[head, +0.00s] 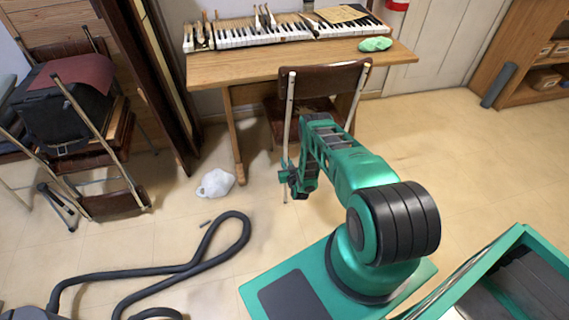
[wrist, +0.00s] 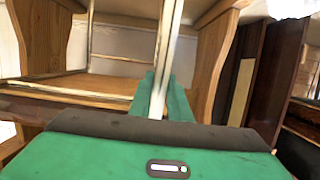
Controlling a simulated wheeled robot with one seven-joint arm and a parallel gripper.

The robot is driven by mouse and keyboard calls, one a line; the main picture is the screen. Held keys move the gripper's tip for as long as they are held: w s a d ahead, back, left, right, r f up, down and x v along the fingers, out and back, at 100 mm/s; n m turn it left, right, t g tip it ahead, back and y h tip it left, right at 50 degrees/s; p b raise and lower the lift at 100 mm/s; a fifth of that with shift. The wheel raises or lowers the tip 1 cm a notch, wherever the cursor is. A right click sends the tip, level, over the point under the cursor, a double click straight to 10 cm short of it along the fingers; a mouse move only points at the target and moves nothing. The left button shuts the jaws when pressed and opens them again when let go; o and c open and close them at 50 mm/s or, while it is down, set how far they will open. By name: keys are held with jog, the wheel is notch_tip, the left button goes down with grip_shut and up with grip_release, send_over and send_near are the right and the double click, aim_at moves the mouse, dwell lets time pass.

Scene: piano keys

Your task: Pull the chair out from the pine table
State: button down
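The chair (head: 325,80) has a dark brown back and pale metal tube legs. It stands at the front of the pine table (head: 235,66), with its back toward me and its seat partly under the tabletop. My gripper (head: 287,176) is low at the chair's left leg. In the wrist view the pale metal tube (wrist: 167,45) runs down between the green fingertips (wrist: 160,97), which sit close on both sides of it. The gripper looks shut on this tube. The lower part of the chair is partly hidden by my arm.
A piano keyboard (head: 260,35) and a green object (head: 375,44) lie on the table. A white bag (head: 216,183) and a black hose (head: 190,268) lie on the floor at left. Stacked chairs (head: 90,110) stand far left. The floor at right is clear.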

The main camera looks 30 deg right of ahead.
jog(key=s+a, duration=0.3)
jog(key=s, duration=0.7)
jog(key=s+a, duration=0.3)
jog(key=s, duration=0.7)
jog(key=shift+s, duration=0.3)
dwell(2.1)
jog(key=shift+f, duration=0.1)
jog(key=c, duration=1.4)
grip_release()
jog(key=shift+o, duration=0.2)
jog(key=shift+w, duration=0.1)
jog(key=s+a, duration=0.2)
jog(key=s, duration=0.7)
jog(key=shift+s+a, duration=0.2)
jog(key=shift+a, duration=0.1)
